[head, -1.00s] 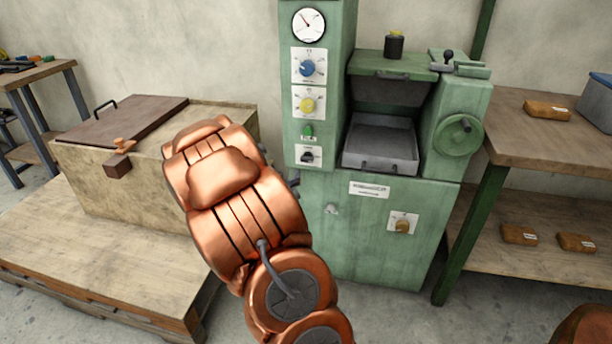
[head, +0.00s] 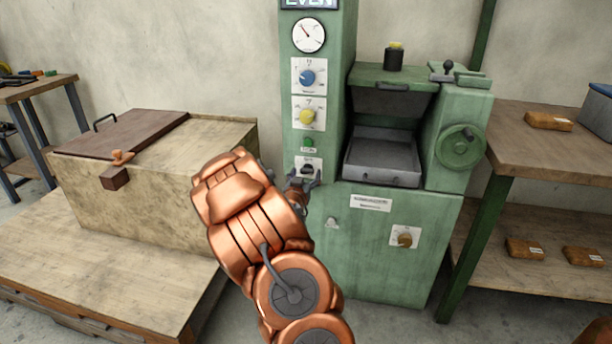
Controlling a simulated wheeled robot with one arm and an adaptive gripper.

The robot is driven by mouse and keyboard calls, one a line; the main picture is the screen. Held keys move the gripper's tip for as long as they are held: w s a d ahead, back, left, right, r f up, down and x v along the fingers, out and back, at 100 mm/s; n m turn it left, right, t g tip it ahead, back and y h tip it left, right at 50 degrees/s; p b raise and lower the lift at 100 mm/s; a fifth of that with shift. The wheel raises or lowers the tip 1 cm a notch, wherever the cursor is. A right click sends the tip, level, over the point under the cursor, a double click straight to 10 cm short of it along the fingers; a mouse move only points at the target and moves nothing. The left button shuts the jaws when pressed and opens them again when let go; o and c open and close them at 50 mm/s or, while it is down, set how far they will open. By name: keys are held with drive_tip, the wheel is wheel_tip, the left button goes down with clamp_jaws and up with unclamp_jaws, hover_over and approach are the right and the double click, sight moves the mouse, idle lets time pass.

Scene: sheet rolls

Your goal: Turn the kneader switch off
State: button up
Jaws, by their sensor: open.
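The green kneading machine (head: 385,270) stands in the middle with a control column on its left. A dark switch (head: 307,168) on a white plate sits low on that column, below a green button (head: 308,142). Its lettering is too small to read, and its lower part is partly covered by my gripper. My gripper (head: 304,180) is open, its small dark fingers spread in front of the lower part of that plate. I cannot tell whether they touch the switch. A brown knob (head: 404,238) on a white plate sits lower right on the machine.
Blue (head: 307,78) and yellow (head: 307,116) dials and a gauge (head: 309,35) are higher on the column. A wooden chest (head: 150,195) stands on a pallet (head: 90,270) at left. A wooden shelf table (head: 540,160) with wrapped blocks stands at right.

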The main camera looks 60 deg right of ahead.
drive_tip(key=shift+w+d, duration=0.2)
drive_tip(key=shift+d, duration=0.3)
drive_tip(key=c, duration=1.1)
drive_tip(key=shift+c, duration=0.2)
